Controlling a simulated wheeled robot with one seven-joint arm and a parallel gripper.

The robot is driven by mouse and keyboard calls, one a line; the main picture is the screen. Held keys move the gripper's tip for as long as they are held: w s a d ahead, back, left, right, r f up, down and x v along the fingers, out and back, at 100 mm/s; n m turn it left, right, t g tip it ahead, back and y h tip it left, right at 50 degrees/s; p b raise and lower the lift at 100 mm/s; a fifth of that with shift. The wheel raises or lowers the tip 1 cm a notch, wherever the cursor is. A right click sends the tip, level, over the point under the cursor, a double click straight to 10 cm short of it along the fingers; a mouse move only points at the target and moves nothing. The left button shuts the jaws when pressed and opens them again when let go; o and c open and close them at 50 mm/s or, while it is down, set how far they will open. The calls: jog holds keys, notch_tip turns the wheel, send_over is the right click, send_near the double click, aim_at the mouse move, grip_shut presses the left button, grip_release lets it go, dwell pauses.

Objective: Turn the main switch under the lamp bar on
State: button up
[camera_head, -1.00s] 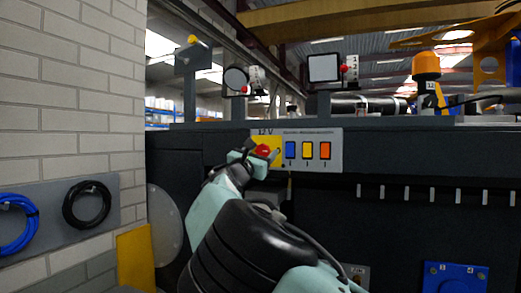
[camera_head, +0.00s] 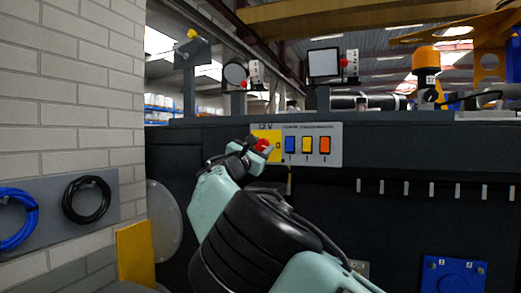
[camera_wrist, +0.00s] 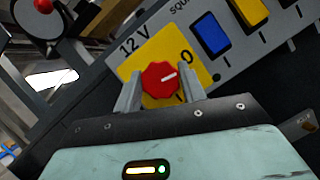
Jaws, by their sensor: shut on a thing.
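The main switch is a red knob (camera_wrist: 160,78) on a yellow plate (camera_wrist: 140,62) marked 12 V, 0 and a second mark that looks like I. It also shows in the head view as a small red knob (camera_head: 262,145) at the left end of the label panel. A white line on the knob points right and slightly up in the wrist view, between the two marks. My gripper (camera_wrist: 160,88) has one finger on each side of the knob and is shut on it. In the head view my gripper (camera_head: 256,152) is small and partly hides the plate.
Blue (camera_head: 290,145), yellow (camera_head: 307,145) and orange (camera_head: 325,145) rocker switches sit just right of the knob. Lamps and an orange beacon (camera_head: 426,62) stand on the bar above. A brick wall (camera_head: 70,120) with hose coils is at the left.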

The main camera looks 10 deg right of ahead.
jog(key=m+g+h, duration=0.1)
jog(key=m+g, duration=0.1)
jog(key=m, duration=0.3)
jog(key=m+g+p, duration=0.1)
jog(key=m+g, duration=0.1)
jog(key=m, duration=0.3)
jog(key=shift+r, duration=0.15)
jog(key=m+g+y+p, duration=0.1)
jog(key=m, duration=0.3)
jog(key=shift+p, duration=0.3)
jog(key=shift+m+g+y+p, duration=0.55)
jog(key=shift+m+y, duration=0.25)
jog(key=shift+m, duration=0.9)
jog(key=o, duration=1)
jog(key=shift+c, duration=0.2)
jog(key=shift+a, duration=0.1)
